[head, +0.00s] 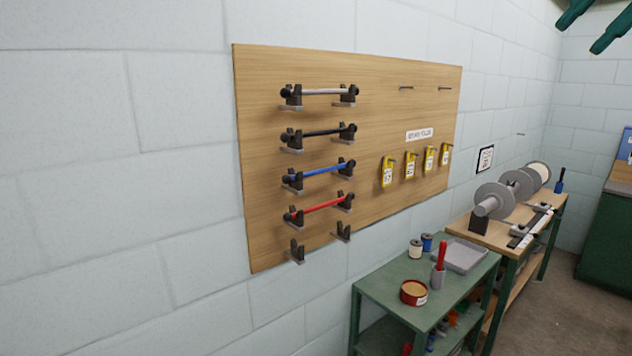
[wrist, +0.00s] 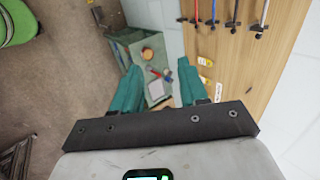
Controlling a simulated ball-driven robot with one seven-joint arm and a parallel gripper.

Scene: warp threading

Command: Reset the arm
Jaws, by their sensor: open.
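My gripper (head: 581,36) shows at the top right corner of the head view as two dark green fingers, spread apart. In the wrist view the two teal fingers of my gripper (wrist: 158,68) stand apart with nothing between them. The gripper is open and empty, in the air. Beyond the fingers, the wrist view shows the green cart far below, and the pegboard off to the right. My fingers touch nothing that I can see. The rest of my arm is out of the head view.
A wooden wall board (head: 375,160) holds several rods on brackets and yellow tags. A green cart (head: 390,290) carries a grey tray (head: 465,256), a red tin (head: 414,292) and spools. A workbench (head: 500,215) with large reels stands behind. Open floor (wrist: 60,90) shows left in the wrist view.

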